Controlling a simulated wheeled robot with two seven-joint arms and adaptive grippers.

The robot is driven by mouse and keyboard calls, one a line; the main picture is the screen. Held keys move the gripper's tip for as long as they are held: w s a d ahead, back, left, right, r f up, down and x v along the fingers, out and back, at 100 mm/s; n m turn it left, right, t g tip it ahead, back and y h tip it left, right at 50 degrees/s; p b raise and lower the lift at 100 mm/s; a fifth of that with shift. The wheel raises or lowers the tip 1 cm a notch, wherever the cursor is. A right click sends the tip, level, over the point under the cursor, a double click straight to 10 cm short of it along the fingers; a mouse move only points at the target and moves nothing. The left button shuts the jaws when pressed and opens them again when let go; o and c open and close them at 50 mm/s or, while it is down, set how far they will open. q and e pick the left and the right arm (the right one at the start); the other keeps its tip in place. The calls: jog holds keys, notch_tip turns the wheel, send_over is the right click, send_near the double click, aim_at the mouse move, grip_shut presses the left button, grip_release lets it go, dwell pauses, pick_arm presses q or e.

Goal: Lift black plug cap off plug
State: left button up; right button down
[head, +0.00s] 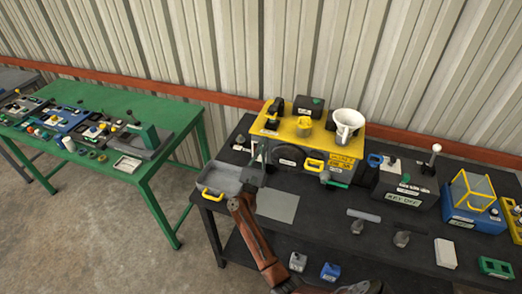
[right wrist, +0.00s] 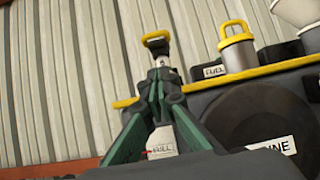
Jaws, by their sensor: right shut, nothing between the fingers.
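A black upright piece (head: 273,107), which may be the plug cap, stands at the left end of the yellow top (head: 291,134) of a machine on the black table. The plug under it cannot be made out. In the right wrist view a black piece with a yellow top (right wrist: 157,42) shows just beyond the fingertips; I cannot tell if it is the same thing. My right gripper (head: 258,152) is at the machine's front left, below the yellow top. Its green fingers also show in the right wrist view (right wrist: 160,82), shut and empty. My left gripper is not in view.
A yellow-lidded can (right wrist: 237,50) and a white funnel (head: 347,122) stand on the machine. A grey tray (head: 222,178) lies to the left, a grey plate (head: 277,206) in front. Boxes and tools fill the table's right. A green table (head: 130,100) stands left.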

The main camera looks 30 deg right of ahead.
aim_at(266, 134)
jog(key=x, duration=0.4)
jog(key=shift+a+r+p, duration=0.1)
jog(key=shift+p, duration=0.3)
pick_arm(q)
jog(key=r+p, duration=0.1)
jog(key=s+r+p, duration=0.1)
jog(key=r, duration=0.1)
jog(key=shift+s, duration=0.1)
pick_arm(e)
notch_tip(266, 134, up, 3)
jog(key=shift+w+r, duration=0.1)
jog(key=shift+r, duration=0.05)
